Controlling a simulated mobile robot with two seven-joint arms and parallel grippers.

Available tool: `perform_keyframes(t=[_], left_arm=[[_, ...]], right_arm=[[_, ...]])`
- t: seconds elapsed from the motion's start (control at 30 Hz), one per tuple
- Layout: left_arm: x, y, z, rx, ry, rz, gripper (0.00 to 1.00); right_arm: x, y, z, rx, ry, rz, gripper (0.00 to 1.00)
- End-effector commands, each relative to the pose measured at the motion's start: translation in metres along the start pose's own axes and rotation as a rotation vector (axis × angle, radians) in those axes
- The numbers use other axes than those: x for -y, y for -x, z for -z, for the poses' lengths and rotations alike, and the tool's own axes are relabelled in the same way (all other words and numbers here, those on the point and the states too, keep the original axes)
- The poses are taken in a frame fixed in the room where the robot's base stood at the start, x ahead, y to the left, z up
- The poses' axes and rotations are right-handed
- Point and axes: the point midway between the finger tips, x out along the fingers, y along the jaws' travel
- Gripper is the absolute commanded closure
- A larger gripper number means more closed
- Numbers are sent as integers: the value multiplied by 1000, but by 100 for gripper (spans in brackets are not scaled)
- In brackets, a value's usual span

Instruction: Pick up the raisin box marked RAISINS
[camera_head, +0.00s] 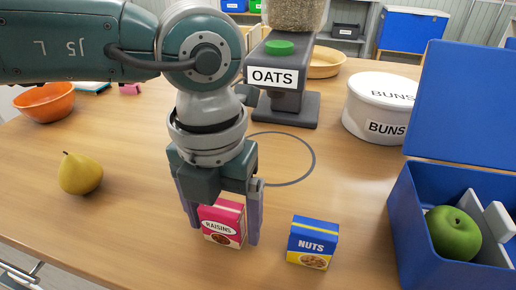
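The raisin box (222,226) is pink and red with a white RAISINS label, and it stands on the wooden table. My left gripper (224,228) points down over it, with one finger on each side of the box. The fingers are apart, and a small gap seems to show at the sides; whether they touch the box is hard to tell. The gripper hides part of the box's top and left edge. My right gripper is not in view.
A blue NUTS box (312,242) stands just right. An open blue lunch box (411,240) holding a green apple (453,233) is at the right. A yellow pear (80,174), orange bowl (46,103), OATS dispenser (290,105) and white BUNS bin (372,107) stand around.

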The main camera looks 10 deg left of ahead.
Motion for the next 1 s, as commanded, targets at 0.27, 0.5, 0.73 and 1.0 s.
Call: perform_keyframes(t=[0.27,0.5,0.73,1.0], left_arm=[[0,0,0,0,0,0,46],[0,0,0,0,0,0,73],[0,0,0,0,0,0,90],[0,6,0,1,0,0,90]], right_arm=[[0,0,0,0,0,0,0],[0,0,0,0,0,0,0],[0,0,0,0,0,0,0],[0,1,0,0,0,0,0]])
